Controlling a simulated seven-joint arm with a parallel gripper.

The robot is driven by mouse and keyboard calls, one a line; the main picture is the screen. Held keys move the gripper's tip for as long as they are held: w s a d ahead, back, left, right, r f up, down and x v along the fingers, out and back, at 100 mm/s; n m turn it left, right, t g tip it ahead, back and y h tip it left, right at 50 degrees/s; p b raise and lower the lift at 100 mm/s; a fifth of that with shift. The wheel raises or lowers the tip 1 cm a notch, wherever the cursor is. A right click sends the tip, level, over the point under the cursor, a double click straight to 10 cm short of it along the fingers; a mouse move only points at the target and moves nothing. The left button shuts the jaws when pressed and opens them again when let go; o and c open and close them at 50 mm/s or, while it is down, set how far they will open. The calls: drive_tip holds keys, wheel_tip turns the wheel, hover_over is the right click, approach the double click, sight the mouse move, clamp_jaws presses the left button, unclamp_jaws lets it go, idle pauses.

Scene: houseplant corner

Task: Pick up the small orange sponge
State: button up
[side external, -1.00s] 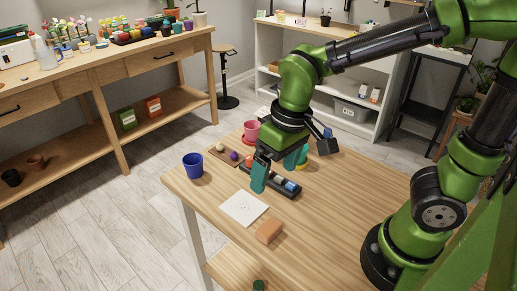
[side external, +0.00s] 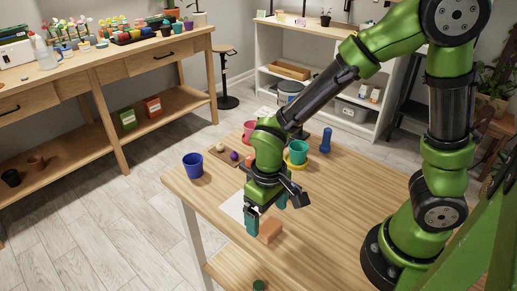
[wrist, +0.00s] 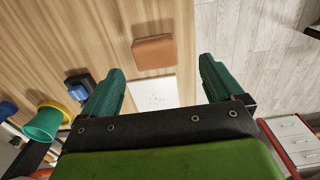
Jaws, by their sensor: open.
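The small orange sponge (side external: 270,230) lies on the wooden table near its front edge, beside a white sheet of paper (side external: 233,208). In the wrist view the orange sponge (wrist: 154,52) is ahead of the fingertips, between their lines and nearer the left finger, with nothing touching it. My gripper (side external: 266,215) is above the table beside the sponge in the side view, and partly covers the paper. In the wrist view my gripper (wrist: 158,75) has its two teal fingers wide apart with nothing between them.
A blue cup (side external: 193,166) stands at the table's left corner. A pink pot (side external: 250,131), a teal cup on a yellow saucer (side external: 297,153) and a blue object (side external: 326,141) stand farther back. The table right of the sponge is clear.

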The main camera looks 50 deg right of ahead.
sight(269, 226)
drive_tip(key=f, duration=0.5)
drive_tip(key=shift+s+d+f, duration=0.1)
drive_tip(key=shift+d+f, duration=0.05)
drive_tip(key=shift+d, duration=0.15)
drive_tip(key=c, duration=1.1)
